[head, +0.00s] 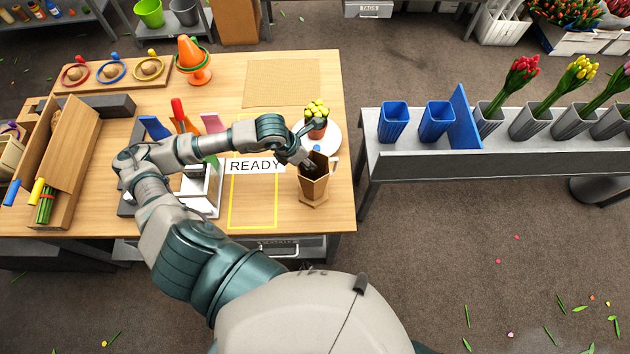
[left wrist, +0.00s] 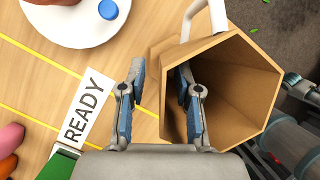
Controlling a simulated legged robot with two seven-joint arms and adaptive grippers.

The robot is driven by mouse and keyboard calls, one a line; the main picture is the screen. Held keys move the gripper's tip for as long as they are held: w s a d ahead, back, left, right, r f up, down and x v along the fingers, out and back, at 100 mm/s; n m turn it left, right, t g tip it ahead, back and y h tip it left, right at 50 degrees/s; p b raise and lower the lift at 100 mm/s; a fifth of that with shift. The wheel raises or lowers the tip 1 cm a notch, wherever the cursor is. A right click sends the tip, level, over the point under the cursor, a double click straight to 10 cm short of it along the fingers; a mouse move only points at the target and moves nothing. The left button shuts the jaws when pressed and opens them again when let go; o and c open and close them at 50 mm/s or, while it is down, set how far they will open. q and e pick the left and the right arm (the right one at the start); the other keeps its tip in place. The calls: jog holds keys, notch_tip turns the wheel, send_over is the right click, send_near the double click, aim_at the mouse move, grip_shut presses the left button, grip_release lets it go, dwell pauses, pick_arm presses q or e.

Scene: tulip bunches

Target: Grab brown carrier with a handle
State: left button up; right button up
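The brown carrier (head: 314,187) is a six-sided, open-topped vessel with a pale handle (head: 334,162). It stands near the right edge of the wooden table, just right of the READY label. In the left wrist view, the carrier's open mouth (left wrist: 235,85) faces the camera, with the white handle (left wrist: 205,15) at the top. My left gripper (left wrist: 162,98) is open at the rim. One finger is outside the carrier and the other overlaps its mouth, with a wall between them. Contact cannot be told. My right gripper is not seen.
A white plate (head: 330,140) with a pot of yellow flowers (head: 316,122) stands close behind the carrier. The READY label (head: 256,166) and a yellow outlined area (head: 252,226) lie left. A grey bench (head: 400,165) holds blue and grey vases. Floor space separates it from the table.

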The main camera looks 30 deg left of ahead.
pick_arm(q)
grip_shut()
jog(key=shift+r, duration=0.15)
